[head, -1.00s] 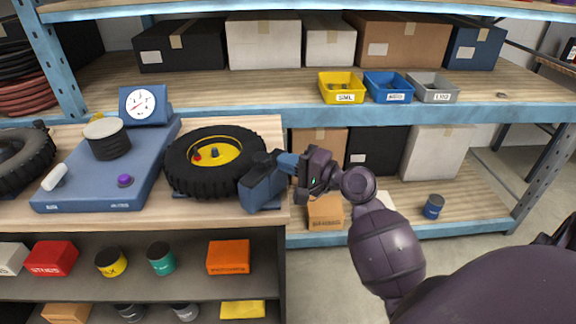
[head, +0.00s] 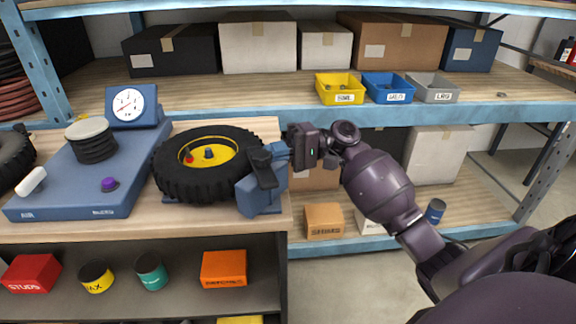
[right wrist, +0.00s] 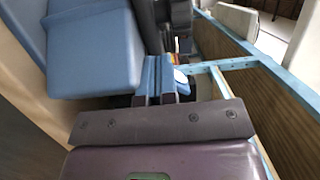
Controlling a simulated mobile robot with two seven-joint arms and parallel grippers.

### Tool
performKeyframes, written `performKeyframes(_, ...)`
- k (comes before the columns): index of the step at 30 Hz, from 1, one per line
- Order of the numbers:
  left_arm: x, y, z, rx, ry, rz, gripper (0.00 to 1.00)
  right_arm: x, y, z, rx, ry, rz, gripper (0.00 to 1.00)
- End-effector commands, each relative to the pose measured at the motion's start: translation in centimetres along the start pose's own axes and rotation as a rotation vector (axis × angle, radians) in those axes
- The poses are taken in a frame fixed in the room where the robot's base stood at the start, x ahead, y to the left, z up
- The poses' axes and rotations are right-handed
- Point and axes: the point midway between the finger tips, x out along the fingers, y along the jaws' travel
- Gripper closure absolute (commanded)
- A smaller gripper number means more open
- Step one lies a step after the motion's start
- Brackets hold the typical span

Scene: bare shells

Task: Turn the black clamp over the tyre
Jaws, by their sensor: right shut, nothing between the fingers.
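The black tyre (head: 172,178) with a yellow hub lies flat on the bench. A blue clamp post (head: 262,200) stands at its right side, by the bench's right edge. The black clamp (head: 264,172) sits on top of the post, beside the tyre's right edge. My right gripper (head: 276,151) is shut and empty; its blue fingertips are right by the clamp and post. Whether they touch the clamp I cannot tell. In the right wrist view, the shut blue fingers (right wrist: 160,78) lie beside a large blue surface. My left gripper is not in view.
A blue plate (head: 75,180) with a dial gauge (head: 128,105) fills the bench to the tyre's left. Shelves behind hold boxes and yellow (head: 340,88), blue (head: 388,88) and grey (head: 432,88) bins.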

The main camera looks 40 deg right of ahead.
Motion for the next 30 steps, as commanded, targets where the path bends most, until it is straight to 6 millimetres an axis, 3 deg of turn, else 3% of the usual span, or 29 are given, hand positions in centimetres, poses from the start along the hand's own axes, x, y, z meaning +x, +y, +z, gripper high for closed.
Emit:
performKeyframes(4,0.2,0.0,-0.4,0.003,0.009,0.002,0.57,0.4,0.0,-0.3,0.001,-0.076,0.0,1.0)
performKeyframes(30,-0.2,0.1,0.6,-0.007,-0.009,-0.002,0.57,1.0,0.0,-0.6,0.0,-0.069,0.0,1.0)
